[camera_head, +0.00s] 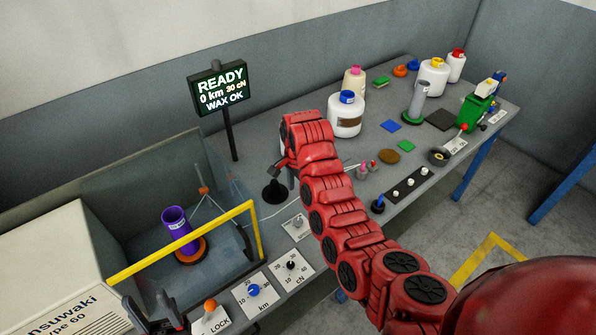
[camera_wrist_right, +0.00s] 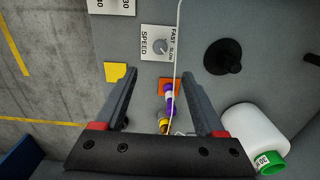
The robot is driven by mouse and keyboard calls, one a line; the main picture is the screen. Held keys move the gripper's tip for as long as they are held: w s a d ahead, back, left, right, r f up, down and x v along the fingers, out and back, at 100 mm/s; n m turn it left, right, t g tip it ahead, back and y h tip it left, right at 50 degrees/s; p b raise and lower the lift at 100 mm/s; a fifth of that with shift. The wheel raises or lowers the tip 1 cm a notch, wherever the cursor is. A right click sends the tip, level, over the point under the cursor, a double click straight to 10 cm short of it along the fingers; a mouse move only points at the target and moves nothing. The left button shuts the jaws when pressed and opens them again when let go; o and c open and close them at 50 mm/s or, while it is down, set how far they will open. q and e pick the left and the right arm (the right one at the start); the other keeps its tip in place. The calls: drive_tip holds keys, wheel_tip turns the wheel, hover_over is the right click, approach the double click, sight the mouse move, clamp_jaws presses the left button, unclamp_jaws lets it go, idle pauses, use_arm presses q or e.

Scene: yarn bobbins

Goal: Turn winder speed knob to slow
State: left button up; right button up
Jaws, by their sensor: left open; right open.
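The winder speed knob (camera_head: 298,222) is a small grey knob on a white plate on the bench, left of my right arm. In the right wrist view the knob (camera_wrist_right: 161,47) sits on its plate marked SPEED, FAST and SLOW. I cannot tell which mark its pointer faces. My right gripper (camera_wrist_right: 159,74) is open and empty, with the knob beyond its fingertips and not touched. In the head view its fingers are mostly hidden by the red arm. My left gripper (camera_head: 150,318) is open and empty at the bottom left, near the LOCK plate.
The blue km knob (camera_head: 253,289), black cN knob (camera_head: 291,265) and orange LOCK lever (camera_head: 210,305) are near the speed knob. A yellow-framed guard (camera_head: 180,245) encloses a purple bobbin (camera_head: 176,222).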

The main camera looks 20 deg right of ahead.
drive_tip(key=shift+r, duration=1.45)
